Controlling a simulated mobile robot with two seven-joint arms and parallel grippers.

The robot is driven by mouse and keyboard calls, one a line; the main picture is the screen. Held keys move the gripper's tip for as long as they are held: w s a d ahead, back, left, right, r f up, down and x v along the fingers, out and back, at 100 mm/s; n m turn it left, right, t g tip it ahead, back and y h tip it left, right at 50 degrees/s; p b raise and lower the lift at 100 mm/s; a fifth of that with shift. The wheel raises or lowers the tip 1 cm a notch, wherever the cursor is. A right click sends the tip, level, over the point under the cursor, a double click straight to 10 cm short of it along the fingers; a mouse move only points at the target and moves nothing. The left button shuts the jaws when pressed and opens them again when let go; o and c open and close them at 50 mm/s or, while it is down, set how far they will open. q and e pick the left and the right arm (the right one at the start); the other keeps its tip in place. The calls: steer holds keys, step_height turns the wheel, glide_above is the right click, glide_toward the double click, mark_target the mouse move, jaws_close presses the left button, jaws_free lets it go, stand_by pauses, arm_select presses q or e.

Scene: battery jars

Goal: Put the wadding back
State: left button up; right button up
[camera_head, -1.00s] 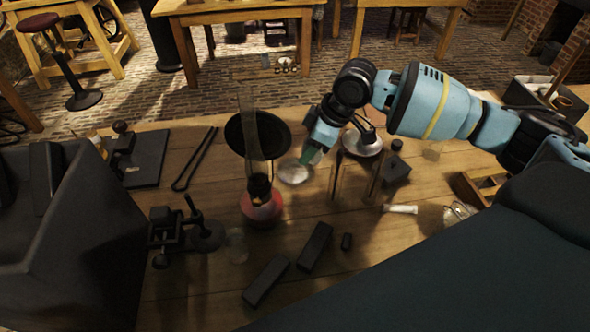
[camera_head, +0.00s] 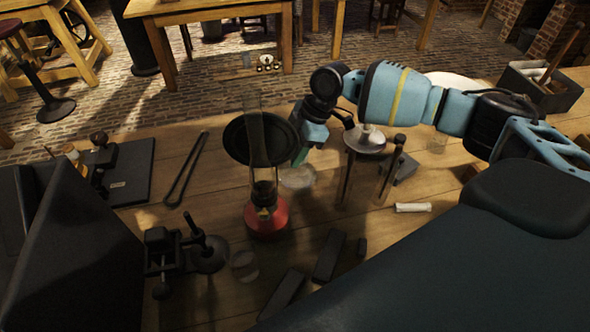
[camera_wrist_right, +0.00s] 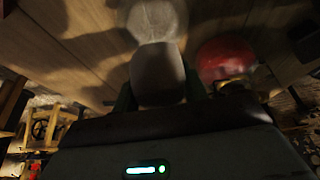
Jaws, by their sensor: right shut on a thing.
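My right gripper (camera_head: 299,157) comes in from the right and points down, just behind a pale round glass-like dish (camera_head: 298,178) on the bench. In the right wrist view its green fingers (camera_wrist_right: 158,92) are shut on a pale grey, rounded piece that looks like the wadding (camera_wrist_right: 157,72). The pale dish also shows in that view, just beyond the piece (camera_wrist_right: 155,20). Whether the piece touches the dish I cannot tell. In the head view the gripper hides the held piece. My left gripper is not in view.
A red-based lamp (camera_head: 267,222) with a glass chimney and dark round disc stands left of the gripper. A tall wooden stand (camera_head: 345,178) is to its right. A white roll (camera_head: 413,208), dark blocks (camera_head: 328,256) and a black clamp (camera_head: 172,258) lie nearer.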

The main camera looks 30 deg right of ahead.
mark_target(289, 178)
steer(key=shift+f, duration=3.4)
steer(key=shift+f, duration=0.15)
steer(key=o, duration=0.5)
steer(key=shift+c, duration=0.2)
steer(key=shift+o, duration=0.6)
steer(key=shift+r, duration=0.3)
steer(key=v, duration=1.1)
steer(key=shift+d+r, duration=0.25)
steer(key=shift+r, duration=0.1)
